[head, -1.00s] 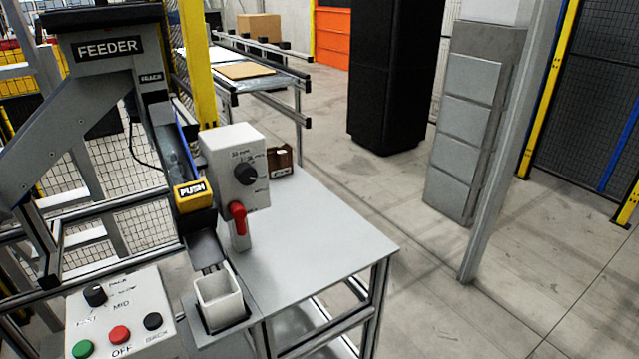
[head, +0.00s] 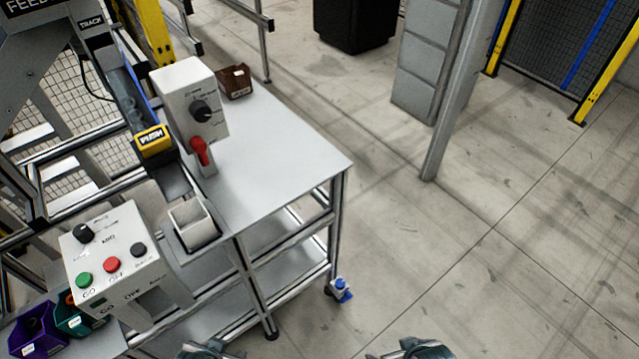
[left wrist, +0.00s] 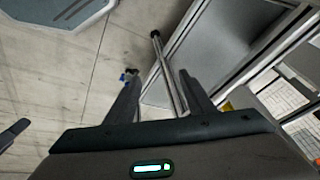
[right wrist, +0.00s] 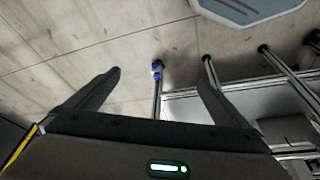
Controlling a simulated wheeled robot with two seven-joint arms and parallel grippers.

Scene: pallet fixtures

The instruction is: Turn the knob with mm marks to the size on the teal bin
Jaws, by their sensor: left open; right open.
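A black knob (head: 200,110) sits on the front of a white box (head: 178,85) on the grey table, with small marks around it too blurred to read now. A red lever (head: 200,150) is below it. A teal bin (head: 72,318) stands at the lower left beside a purple bin (head: 38,328); its label is too small to read. My left gripper (head: 212,350) is at the bottom edge of the head view, far from the knob. It shows open and empty in the left wrist view (left wrist: 160,78). My right gripper (head: 418,350) is also open and empty in the right wrist view (right wrist: 159,75).
A control box (head: 112,250) with another black knob (head: 84,233) and several buttons stands at the left. A white square cup (head: 193,224) is at the table's near-left side. A brown bin (head: 236,82) stands behind the white box.

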